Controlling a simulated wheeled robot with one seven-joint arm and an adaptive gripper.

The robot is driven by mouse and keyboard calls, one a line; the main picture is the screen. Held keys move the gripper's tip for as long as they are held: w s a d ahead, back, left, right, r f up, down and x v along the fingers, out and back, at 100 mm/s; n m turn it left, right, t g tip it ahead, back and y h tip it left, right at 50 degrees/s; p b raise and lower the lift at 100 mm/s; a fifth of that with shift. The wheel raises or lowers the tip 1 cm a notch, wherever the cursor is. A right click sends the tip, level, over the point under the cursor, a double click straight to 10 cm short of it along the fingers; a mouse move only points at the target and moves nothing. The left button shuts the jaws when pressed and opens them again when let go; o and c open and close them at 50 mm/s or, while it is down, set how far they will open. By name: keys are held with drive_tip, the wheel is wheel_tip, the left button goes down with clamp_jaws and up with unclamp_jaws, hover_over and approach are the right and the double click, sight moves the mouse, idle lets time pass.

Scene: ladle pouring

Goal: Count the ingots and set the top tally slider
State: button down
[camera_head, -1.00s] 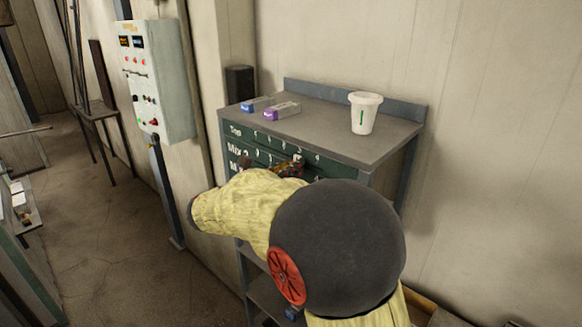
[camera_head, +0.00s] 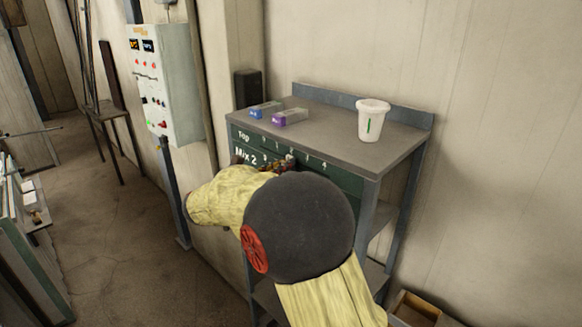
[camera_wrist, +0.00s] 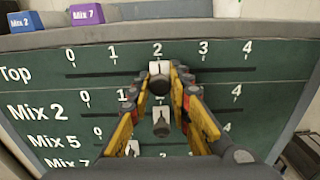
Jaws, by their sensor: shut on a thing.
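Two grey ingots lie on the bench top: one with a blue Mix 2 end (camera_wrist: 22,23) and one with a purple Mix 7 end (camera_wrist: 87,14). They also show in the head view, blue-ended (camera_head: 265,109) and purple-ended (camera_head: 290,117). The green tally board (camera_wrist: 270,75) is on the bench front, with rows Top, Mix 2, Mix 5 and Mix 7. The white top slider (camera_wrist: 158,67) sits at the 2 of the Top row. My gripper (camera_wrist: 160,84) is shut on its dark knob. The Mix 2 slider (camera_wrist: 161,116) shows between my fingers, roughly beneath the top one.
A white cup (camera_head: 371,120) with a green mark stands at the right of the bench top. A control panel (camera_head: 165,85) stands on a post at the left. Below the top slider, my fingers hide parts of the lower rows.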

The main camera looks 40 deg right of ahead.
drive_tip(key=c, duration=1.7)
unclamp_jaws()
drive_tip(key=shift+a, duration=0.1)
drive_tip(key=a, duration=1.1)
drive_tip(key=shift+s+a, duration=0.4)
